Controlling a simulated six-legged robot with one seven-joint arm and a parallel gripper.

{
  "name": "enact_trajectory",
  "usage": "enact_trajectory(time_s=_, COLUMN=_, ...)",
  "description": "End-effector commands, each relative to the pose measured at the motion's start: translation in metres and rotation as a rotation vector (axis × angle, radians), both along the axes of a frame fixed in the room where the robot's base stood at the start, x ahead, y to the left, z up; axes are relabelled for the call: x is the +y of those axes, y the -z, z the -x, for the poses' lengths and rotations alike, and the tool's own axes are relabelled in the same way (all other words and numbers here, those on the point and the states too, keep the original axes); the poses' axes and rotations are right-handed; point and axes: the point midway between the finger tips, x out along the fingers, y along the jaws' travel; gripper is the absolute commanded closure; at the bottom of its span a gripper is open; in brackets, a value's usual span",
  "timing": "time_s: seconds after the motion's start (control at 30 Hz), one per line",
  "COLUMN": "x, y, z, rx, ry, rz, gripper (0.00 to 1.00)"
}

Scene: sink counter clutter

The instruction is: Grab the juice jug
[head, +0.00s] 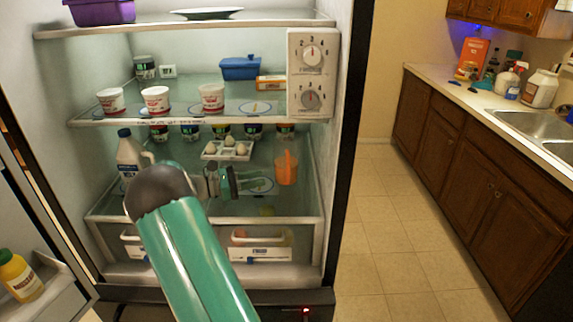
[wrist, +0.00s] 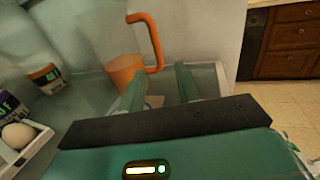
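The juice jug (head: 287,167) is a clear pitcher with an orange handle and orange juice low inside. It stands upright on the fridge's lower shelf, at the right. In the wrist view the jug (wrist: 124,68) is ahead of my gripper, left of centre, with its handle on the right side. My gripper (wrist: 160,72) is open, its two green fingers apart with nothing held between them. The left finger overlaps the jug's lower part in this view; I cannot tell if they touch. In the head view my gripper (head: 248,182) is left of the jug inside the fridge.
An egg tray (head: 228,150) and several dark jars stand behind my gripper. A white milk jug (head: 129,156) is at the left of the same shelf. The shelf above holds white cups (head: 156,100). The fridge's right wall is close to the juice jug.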

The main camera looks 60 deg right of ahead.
Motion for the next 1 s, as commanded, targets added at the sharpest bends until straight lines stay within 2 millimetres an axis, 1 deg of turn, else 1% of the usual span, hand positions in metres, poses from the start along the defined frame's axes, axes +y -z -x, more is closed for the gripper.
enact_trajectory(time_s=0.03, x=-0.008, y=0.000, z=0.009, rx=-0.001, ry=0.005, rz=-0.001, gripper=0.67)
enact_trajectory(time_s=0.2, x=-0.028, y=0.000, z=0.032, rx=-0.003, ry=0.002, rz=-0.001, gripper=0.67)
enact_trajectory(time_s=0.47, x=-0.044, y=0.000, z=0.048, rx=-0.004, ry=0.002, rz=-0.001, gripper=0.67)
enact_trajectory(time_s=0.7, x=-0.070, y=0.001, z=0.072, rx=-0.004, ry=0.002, rz=-0.001, gripper=0.67)
enact_trajectory(time_s=0.8, x=-0.075, y=0.001, z=0.078, rx=-0.004, ry=0.001, rz=-0.001, gripper=0.67)
enact_trajectory(time_s=1.0, x=-0.076, y=0.001, z=0.078, rx=-0.004, ry=-0.001, rz=-0.001, gripper=0.67)
